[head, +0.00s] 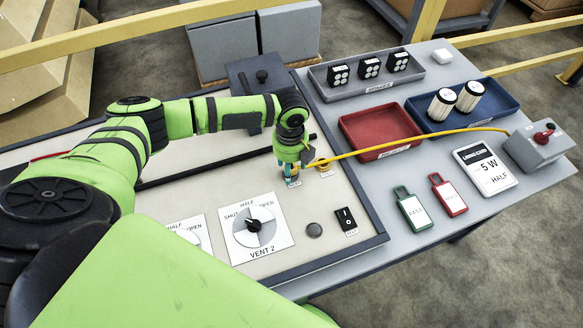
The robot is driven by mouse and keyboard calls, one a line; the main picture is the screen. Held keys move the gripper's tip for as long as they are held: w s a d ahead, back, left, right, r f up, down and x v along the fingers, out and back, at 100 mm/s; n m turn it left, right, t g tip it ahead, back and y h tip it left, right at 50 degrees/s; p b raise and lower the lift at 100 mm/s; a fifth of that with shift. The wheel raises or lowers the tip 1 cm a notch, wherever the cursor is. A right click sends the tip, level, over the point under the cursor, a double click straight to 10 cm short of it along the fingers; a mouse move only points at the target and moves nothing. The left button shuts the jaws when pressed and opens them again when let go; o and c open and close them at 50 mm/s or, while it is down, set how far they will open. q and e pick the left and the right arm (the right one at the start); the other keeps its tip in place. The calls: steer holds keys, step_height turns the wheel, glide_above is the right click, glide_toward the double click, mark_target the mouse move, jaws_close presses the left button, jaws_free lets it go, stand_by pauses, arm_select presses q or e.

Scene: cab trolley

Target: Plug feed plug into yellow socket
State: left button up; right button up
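My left gripper (291,165) points down at the panel, beside a yellow ring-like socket (324,166) that stands just to its right. A yellow cable (430,138) runs from a grey box on the right across to the gripper's fingertips. The feed plug at the cable's end is mostly hidden by the fingers. Some teal shows at the fingertips, and a small label (293,183) lies on the panel just below. I cannot tell whether the fingers are closed on the plug or whether it touches a socket. My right gripper is not in view.
The grey box (540,150) has a red knob. A red tray (380,132) is empty; a blue tray (490,105) holds two cylinders; a grey tray (350,82) holds black blocks. Green and red tags (450,196) and a card (485,170) lie right. Vent dials (253,227) are in front.

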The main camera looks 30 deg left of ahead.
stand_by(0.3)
arm_select(q)
jaws_close()
steer(key=shift+r, duration=0.1)
steer(key=shift+w+r+p, duration=0.1)
steer(key=shift+r+p, duration=0.25)
steer(key=shift+p, duration=0.2)
steer(key=shift+r+p, duration=2.55)
steer(key=shift+p, duration=0.25)
